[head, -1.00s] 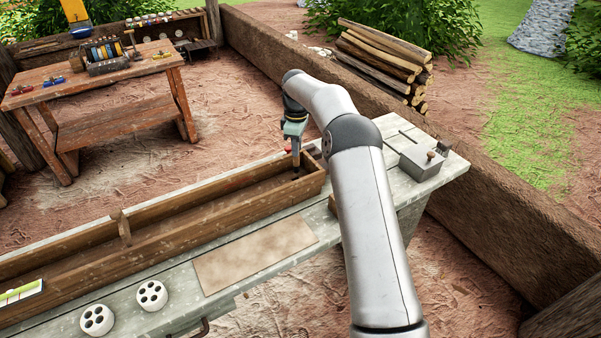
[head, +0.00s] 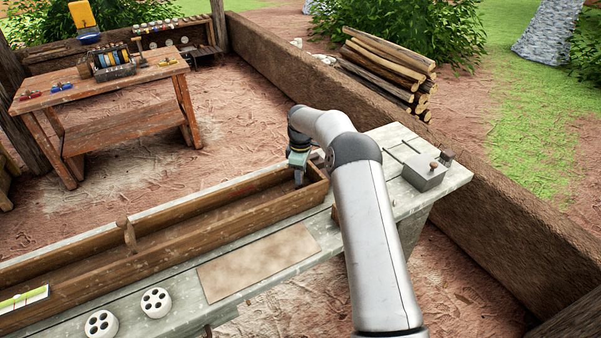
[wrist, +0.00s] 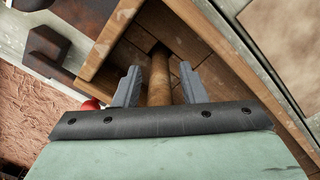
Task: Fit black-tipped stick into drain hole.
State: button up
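My gripper (head: 299,178) points down into the right end of the long wooden trough (head: 150,260). In the wrist view, its two grey fingers (wrist: 160,84) stand either side of a brown wooden stick (wrist: 159,82). Whether they press on it is unclear. The stick runs from under my palm towards a dark, square-looking patch (wrist: 159,49) near the trough's corner, which may be the drain hole. No black tip can be made out, so I cannot tell whether the stick is inside the hole or only over it.
The trough's end and side walls stand close around my gripper. A red round thing (wrist: 91,104) lies beside the trough. A grey box with a knob (head: 425,173) stands to the right. A tan mat (head: 258,262) and two white holed cylinders (head: 156,302) lie in front.

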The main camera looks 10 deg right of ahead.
notch_tip(320, 180, up, 12)
jog(key=shift+f+b, duration=0.2)
jog(key=shift+b, duration=0.65)
jog(key=shift+s+a+r, duration=0.1)
jog(key=shift+s+r, duration=0.05)
jog(key=shift+r, duration=0.45)
jog(key=s+a+r+m, duration=0.1)
jog(key=s+r+m, duration=0.3)
jog(key=s, duration=0.7)
jog(key=s+a+r+m, duration=0.15)
jog(key=s+r, duration=0.35)
jog(key=s, duration=0.5)
jog(key=s+d+f+m, duration=0.1)
jog(key=s+f+m, duration=0.2)
jog(key=s, duration=1)
jog(key=s+d+f+m, duration=0.1)
jog(key=s+f+m, duration=0.2)
jog(key=s, duration=1)
jog(key=shift+s+d+f+m+t, duration=0.15)
jog(key=shift+s+d+m+t, duration=0.2)
jog(key=shift+m, duration=0.3)
